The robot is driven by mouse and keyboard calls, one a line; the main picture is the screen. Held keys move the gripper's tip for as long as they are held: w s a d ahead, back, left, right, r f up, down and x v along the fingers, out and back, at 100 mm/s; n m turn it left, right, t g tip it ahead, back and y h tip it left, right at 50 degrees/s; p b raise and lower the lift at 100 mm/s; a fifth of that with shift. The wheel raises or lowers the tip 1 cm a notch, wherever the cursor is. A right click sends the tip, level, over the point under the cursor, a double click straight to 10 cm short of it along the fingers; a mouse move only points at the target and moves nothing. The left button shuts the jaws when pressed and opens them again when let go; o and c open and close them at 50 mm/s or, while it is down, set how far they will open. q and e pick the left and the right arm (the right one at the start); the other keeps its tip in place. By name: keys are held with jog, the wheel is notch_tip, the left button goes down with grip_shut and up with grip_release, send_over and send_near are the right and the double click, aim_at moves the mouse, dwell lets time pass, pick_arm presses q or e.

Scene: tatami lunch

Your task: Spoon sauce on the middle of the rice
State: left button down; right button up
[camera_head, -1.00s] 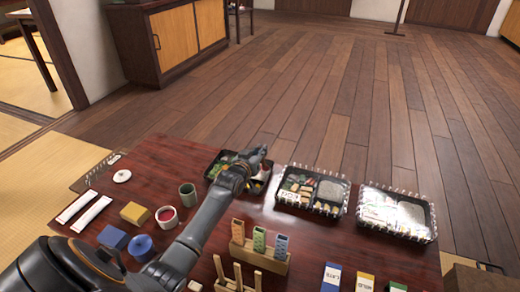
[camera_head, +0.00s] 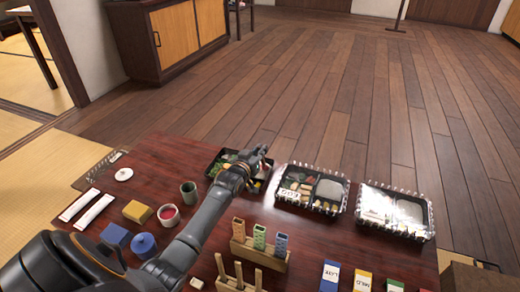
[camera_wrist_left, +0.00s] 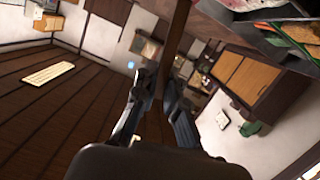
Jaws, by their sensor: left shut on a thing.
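An open black lunch box (camera_head: 210,172) with green and other food stands at the left of the row of boxes. My left gripper (camera_head: 264,160) is over its right part, and the gripper and forearm hide much of it, so the rice is not clear. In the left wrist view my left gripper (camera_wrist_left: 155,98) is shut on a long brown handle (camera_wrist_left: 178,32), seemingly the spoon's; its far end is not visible. A corner of the box's food (camera_wrist_left: 295,32) shows there at top right. A small cup of red sauce (camera_head: 168,213) stands left of my forearm. My right gripper is not in view.
Two clear-lidded lunch boxes (camera_head: 311,190) (camera_head: 396,212) stand to the right. A green cup (camera_head: 188,190), a yellow block (camera_head: 137,211) and a blue round pot (camera_head: 143,244) are at left. A wooden rack (camera_head: 259,252) stands in front. Bare table lies at center right.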

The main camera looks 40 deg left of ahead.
pick_arm(q)
jog(key=shift+s, duration=0.1)
jog(key=shift+a, duration=0.15)
jog(key=shift+a, duration=0.15)
jog(key=shift+s+a, duration=0.25)
jog(key=shift+a, duration=0.5)
jog(key=shift+a, duration=0.1)
jog(key=shift+s+a, duration=0.3)
jog(key=shift+a, duration=0.65)
